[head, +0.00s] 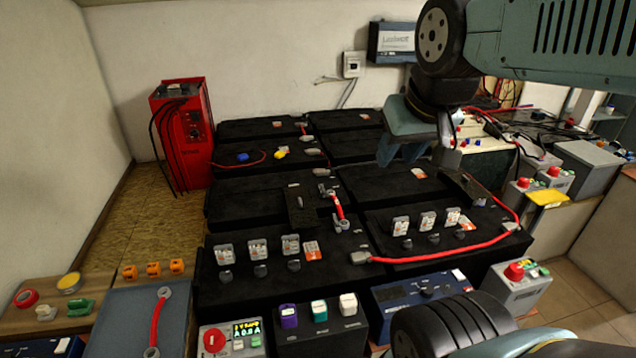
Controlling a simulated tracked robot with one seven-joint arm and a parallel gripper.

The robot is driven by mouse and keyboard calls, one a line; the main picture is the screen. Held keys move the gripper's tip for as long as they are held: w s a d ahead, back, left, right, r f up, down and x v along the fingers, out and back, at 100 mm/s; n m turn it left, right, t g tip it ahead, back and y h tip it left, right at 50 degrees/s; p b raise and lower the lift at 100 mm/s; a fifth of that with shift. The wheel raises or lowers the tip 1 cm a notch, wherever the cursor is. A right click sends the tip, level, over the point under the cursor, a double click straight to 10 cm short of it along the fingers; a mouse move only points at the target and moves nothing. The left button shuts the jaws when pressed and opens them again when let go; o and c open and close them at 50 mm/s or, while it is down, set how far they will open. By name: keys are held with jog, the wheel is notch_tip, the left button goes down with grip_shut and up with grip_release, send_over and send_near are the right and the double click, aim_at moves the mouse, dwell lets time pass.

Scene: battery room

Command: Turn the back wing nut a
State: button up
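Several black batteries stand in two columns on the floor. A short red link (338,207) joins a back terminal (324,189) and a front terminal (342,224) near the middle. Small grey metal parts sit on both terminals; I cannot make out for sure which is a wing nut or how its wings lie. My gripper (425,155) hangs from the arm at upper right, pointing down, above and to the right of the link and apart from it. I see nothing held in it. Its fingertips overlap dark parts behind, so its opening is unclear.
A red charger (182,130) stands at back left. A long red cable (440,257) crosses the front right battery. White-and-orange fuses (257,249) stand in rows on the front batteries. A bench with grey boxes (590,165) is at right. Bare floor (130,215) shows at left.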

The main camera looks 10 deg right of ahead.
jog(key=g, duration=0.6)
send_over(324, 191)
notch_tip(324, 191, down, 26)
notch_tip(324, 191, down, 14)
jog(key=shift+w+r, duration=0.1)
jog(key=shift+r, duration=0.05)
